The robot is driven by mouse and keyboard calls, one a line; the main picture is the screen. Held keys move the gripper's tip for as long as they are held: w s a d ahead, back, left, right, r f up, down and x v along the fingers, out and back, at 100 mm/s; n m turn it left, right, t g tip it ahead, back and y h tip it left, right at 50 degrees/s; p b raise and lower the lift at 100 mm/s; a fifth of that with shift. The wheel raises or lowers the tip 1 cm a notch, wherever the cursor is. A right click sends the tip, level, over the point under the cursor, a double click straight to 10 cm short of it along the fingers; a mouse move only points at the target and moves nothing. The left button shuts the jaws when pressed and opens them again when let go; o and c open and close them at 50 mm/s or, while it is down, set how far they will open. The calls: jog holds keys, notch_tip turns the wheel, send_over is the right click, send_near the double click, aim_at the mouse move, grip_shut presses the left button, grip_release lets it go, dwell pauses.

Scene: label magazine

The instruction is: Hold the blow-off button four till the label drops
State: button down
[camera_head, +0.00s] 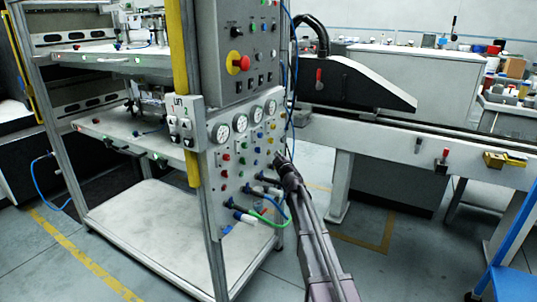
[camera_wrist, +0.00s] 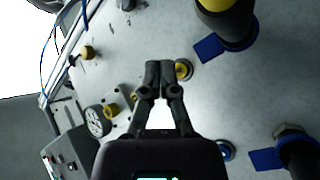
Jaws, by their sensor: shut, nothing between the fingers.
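The grey valve panel (camera_head: 232,190) carries rows of small coloured buttons below several round gauges. My gripper (camera_head: 279,159) is shut and empty, at the right side of the panel's lower button rows. In the wrist view my shut gripper (camera_wrist: 160,66) has its fingertips just left of a yellow button (camera_wrist: 183,69), partly overlapping its edge. I cannot tell whether they touch it. Another yellow button (camera_wrist: 112,110) and a blue button (camera_wrist: 225,149) are nearby. I cannot read which button is number four. No label can be made out.
Hose fittings with blue tabs (camera_wrist: 225,45) stick out of the panel close to my fingers. A green hose (camera_head: 272,221) loops below the buttons. A control box (camera_head: 240,45) with a red knob sits above. A conveyor (camera_head: 400,145) stands at right.

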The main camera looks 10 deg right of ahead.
jog(key=shift+s+d, duration=0.65)
jog(key=shift+d, duration=0.25)
jog(key=shift+s+d, duration=0.65)
jog(key=shift+d, duration=0.2)
jog(key=s+d+f+m+g+h, duration=0.35)
jog(key=s+f+m, duration=0.2)
jog(key=s, duration=0.45)
jog(key=s+d+f+m+g+h, duration=0.35)
jog(key=s+f+m+g, duration=0.2)
jog(key=s, duration=0.35)
jog(key=s+a+f+g+y+p, duration=0.15)
jog(key=s+a+f+g, duration=0.3)
jog(key=s, duration=0.75)
jog(key=s+a+f+g+y+b, duration=0.1)
jog(key=s+a+f+g+y, duration=0.3)
jog(key=s, duration=0.9)
notch_tip(320, 180, up, 33)
jog(key=g+h+p, duration=0.1)
jog(key=p, duration=3.2)
jog(key=shift+a, duration=0.25)
